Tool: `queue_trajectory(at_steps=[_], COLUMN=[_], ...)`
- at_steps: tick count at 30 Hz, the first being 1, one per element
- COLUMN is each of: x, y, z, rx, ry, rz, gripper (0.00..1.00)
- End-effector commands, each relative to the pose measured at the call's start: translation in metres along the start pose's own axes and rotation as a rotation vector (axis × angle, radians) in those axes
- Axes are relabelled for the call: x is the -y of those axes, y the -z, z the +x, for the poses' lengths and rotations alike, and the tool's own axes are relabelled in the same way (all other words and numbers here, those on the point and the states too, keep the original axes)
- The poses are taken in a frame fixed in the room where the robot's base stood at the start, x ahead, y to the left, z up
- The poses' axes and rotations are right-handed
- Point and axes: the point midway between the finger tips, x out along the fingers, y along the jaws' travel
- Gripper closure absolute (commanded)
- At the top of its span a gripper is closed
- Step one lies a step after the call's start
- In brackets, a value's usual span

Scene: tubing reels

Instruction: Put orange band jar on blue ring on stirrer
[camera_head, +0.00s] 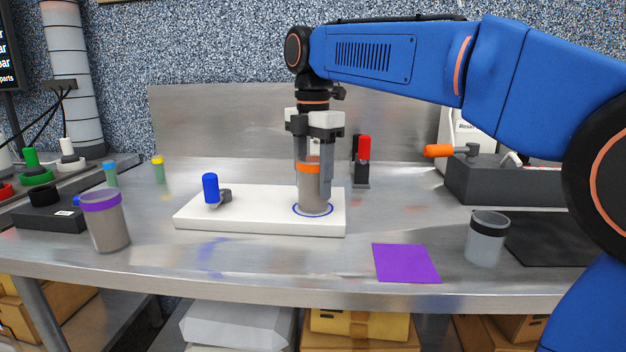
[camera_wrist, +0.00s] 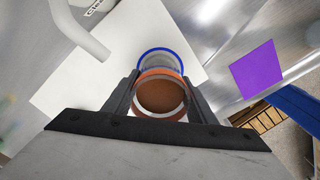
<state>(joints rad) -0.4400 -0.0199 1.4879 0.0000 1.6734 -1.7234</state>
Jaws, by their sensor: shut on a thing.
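The orange band jar (camera_head: 313,188) is a clear jar with grey-brown contents and an orange band near its top. My gripper (camera_head: 313,168) points down and is shut on it from both sides. The jar stands upright at the blue ring (camera_head: 329,213) on the right part of the white stirrer (camera_head: 262,212); its base looks at or very near the plate. In the wrist view the jar's open top (camera_wrist: 161,96) sits between my fingers, and the blue ring (camera_wrist: 160,51) shows beyond its far side. The ring's other side is hidden by the jar.
A blue-knobbed post (camera_head: 211,188) rises from the stirrer's left part. A purple square (camera_head: 406,263) lies near the front edge. A red-topped item (camera_head: 363,160) stands behind the stirrer.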

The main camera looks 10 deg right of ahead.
Motion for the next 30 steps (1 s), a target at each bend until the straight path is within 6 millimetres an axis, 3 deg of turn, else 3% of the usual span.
queue_trajectory(at_steps=[2,3,5,6,14,19,30], x=[0.000,0.000,0.000,0.000,0.000,-0.001,-0.001], y=[0.000,0.000,0.000,0.000,0.000,0.000,0.000], z=[0.002,0.003,0.002,0.002,0.002,-0.009,-0.076], rx=[0.000,0.000,0.000,0.000,0.000,0.000,0.000], ry=[0.000,0.000,0.000,0.000,0.000,-0.002,-0.003], rz=[0.000,0.000,0.000,0.000,0.000,0.000,0.000], gripper=[0.80,0.46,0.32,0.30,0.30,0.30,0.30])
